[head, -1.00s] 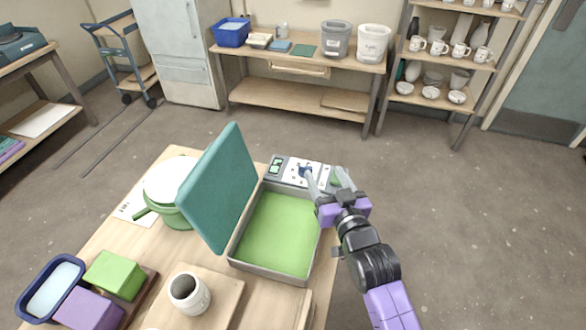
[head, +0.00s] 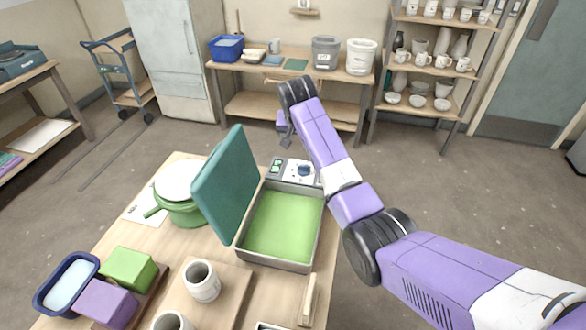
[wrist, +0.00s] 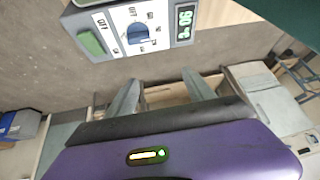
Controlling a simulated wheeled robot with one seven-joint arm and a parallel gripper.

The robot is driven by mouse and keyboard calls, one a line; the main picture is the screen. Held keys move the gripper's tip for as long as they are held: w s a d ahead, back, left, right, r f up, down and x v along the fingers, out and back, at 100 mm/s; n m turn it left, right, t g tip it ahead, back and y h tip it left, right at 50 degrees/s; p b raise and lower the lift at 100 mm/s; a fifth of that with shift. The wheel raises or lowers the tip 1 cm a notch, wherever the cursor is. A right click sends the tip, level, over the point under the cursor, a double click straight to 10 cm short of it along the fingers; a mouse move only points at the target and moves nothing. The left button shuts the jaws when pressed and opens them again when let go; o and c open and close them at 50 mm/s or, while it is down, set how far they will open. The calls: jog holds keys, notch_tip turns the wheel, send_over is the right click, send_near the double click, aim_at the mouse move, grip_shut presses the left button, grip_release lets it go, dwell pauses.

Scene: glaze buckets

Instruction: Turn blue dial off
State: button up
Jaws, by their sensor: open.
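The blue dial (head: 304,171) sits on a white plate of the control panel (head: 276,178) behind the open green-lined box. In the wrist view the blue dial (wrist: 138,33) appears upside down, with OFF lettering near it; its pointer direction is too small to tell. A green rocker (wrist: 91,42) and a lit display (wrist: 184,24) flank it. My gripper (wrist: 163,92) is open and empty, its two fingers apart and clear of the dial. In the head view my gripper (head: 287,142) is mostly hidden by my arm, above and behind the panel.
The box's teal lid (head: 226,185) stands raised on the left. A green pot (head: 180,205), a cup (head: 202,281) and coloured blocks stand on the table's left and front. A back bench (head: 330,85) holds buckets. Floor right of the table is clear.

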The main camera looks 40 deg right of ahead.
aim_at(304, 165)
jog(key=shift+s+d+f+m+g+p, duration=0.1)
jog(key=shift+s+d+f+m+g, duration=0.2)
jog(key=shift+f, duration=1.35)
jog(key=shift+s+d+f+m+g+p, duration=0.1)
jog(key=shift+s+f+g, duration=0.25)
jog(key=shift+f, duration=1.25)
jog(key=shift+s+d+f+m+g+p, duration=0.15)
jog(key=shift+s+f+m+g, duration=0.15)
jog(key=shift+f, duration=1.35)
grip_shut()
